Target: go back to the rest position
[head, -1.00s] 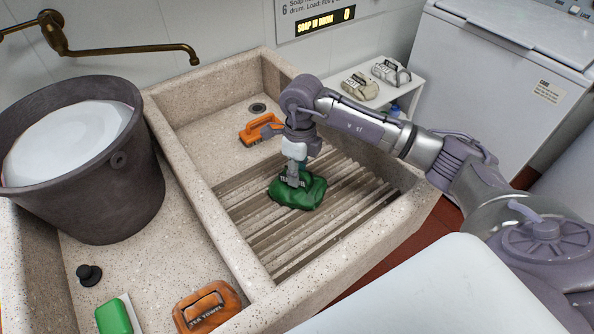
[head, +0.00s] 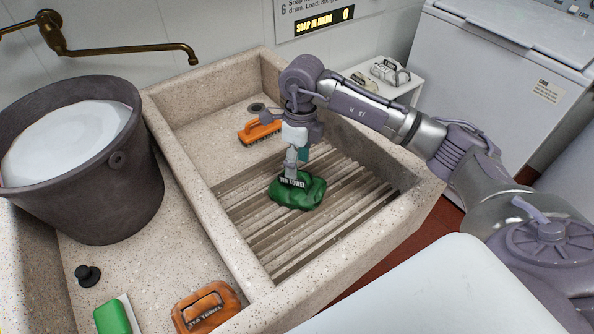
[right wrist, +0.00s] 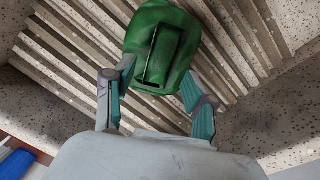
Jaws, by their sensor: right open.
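My right gripper (head: 293,166) is over the ridged washboard (head: 352,220) in the right basin, just above a green tea towel bundle (head: 298,193). In the right wrist view its two fingers (right wrist: 157,100) are spread apart. My left gripper is not in view.
An orange brush (head: 262,129) lies behind the washboard. The left basin holds a dark bucket (head: 125,195), an orange towel bundle (head: 205,307), a green block (head: 112,318) and a black plug (head: 88,275). The stone sink rim (head: 420,185) borders the right side. A brass tap (head: 130,48) is overhead.

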